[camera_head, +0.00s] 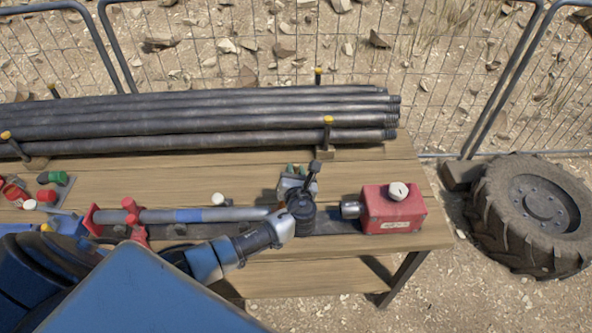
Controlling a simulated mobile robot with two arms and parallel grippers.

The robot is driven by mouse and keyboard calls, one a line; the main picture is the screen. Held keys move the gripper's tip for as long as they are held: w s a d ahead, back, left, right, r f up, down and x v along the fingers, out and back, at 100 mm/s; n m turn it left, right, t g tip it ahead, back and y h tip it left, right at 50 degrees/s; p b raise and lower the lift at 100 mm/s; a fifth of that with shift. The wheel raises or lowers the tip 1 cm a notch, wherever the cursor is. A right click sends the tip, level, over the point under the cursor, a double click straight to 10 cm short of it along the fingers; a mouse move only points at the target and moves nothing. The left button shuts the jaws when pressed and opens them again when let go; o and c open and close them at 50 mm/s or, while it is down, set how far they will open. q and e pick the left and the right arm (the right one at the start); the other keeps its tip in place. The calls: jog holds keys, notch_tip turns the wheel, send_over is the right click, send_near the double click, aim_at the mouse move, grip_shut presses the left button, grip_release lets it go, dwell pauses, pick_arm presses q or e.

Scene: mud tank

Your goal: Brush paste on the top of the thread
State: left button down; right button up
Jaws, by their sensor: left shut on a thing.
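My left gripper (293,217) is over the front of the workbench, shut at a dark round pot-like thing (301,213). A dark upright handle (314,176), seemingly the brush, rises there from the jaws; its lower end is hidden, so I cannot tell whether it touches paste. A grey pipe (167,216) with a blue band lies left of the gripper; its right end is partly behind my gripper. A red box (392,210) with a white knob and a grey metal stub (351,209) stands to the right. No thread detail is clear. My right gripper is not visible.
Several long dark pipes (200,124) lie along the back of the wooden bench (190,168), between yellow-topped posts. Red and green small parts (50,178) are at the left. A big tyre (533,213) lies on the ground right of the bench, by a wire fence (250,40).

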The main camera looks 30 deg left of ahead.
pick_arm(q)
notch_tip(320, 180, up, 2)
jog(key=p, duration=0.2)
jog(key=shift+r+p, duration=0.25)
jog(key=shift+p, duration=0.1)
jog(key=shift+r, duration=1.85)
jog(key=shift+r, duration=1.4)
